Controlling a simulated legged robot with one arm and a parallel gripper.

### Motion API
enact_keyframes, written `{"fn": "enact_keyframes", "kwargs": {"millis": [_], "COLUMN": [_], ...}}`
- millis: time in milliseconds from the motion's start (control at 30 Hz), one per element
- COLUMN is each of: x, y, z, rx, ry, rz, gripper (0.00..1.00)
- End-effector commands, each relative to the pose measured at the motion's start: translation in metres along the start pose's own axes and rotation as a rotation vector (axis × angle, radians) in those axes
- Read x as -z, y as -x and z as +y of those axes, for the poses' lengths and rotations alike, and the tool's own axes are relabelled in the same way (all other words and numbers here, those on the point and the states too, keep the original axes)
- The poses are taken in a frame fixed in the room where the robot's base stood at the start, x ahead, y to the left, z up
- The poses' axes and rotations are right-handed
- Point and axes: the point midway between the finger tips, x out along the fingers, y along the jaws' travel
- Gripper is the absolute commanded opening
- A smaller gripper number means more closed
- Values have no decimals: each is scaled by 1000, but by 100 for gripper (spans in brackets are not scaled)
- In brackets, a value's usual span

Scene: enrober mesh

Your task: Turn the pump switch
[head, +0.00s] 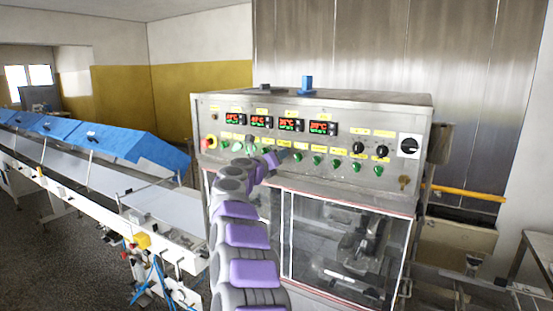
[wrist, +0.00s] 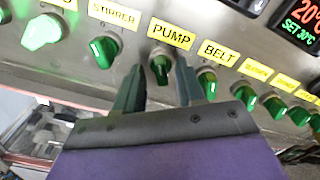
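The pump switch (wrist: 160,69) is a green knob under a yellow PUMP label (wrist: 171,34) in the wrist view. Its pointer stands roughly upright in that view. My gripper (wrist: 159,66) is open, with one dark finger on each side of the knob. A gap shows between the knob and each finger, and I cannot tell whether either touches it. In the head view my gripper (head: 278,156) is at the front of the grey control panel (head: 375,125), over the row of green knobs. Which knob there is the pump switch is hard to tell.
The green stirrer knob (wrist: 104,50) is just left and the belt knob (wrist: 207,84) just right of the fingers. A red emergency button (head: 209,142) is at the panel's left end. Glass doors (head: 345,235) lie below. A conveyor (head: 170,212) runs along the left.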

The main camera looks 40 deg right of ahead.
Motion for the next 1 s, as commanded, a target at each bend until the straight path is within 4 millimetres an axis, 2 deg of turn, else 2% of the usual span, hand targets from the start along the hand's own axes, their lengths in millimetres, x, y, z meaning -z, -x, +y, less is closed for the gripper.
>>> {"fn": "enact_keyframes", "kwargs": {"millis": [167, 567, 1000], "x": [2, 2, 0], "y": [11, 61, 136], "z": [2, 3, 5], "rx": [-2, -5, -8], "ry": [2, 0, 4], "rz": [3, -1, -3], "gripper": [38, 38, 38]}}
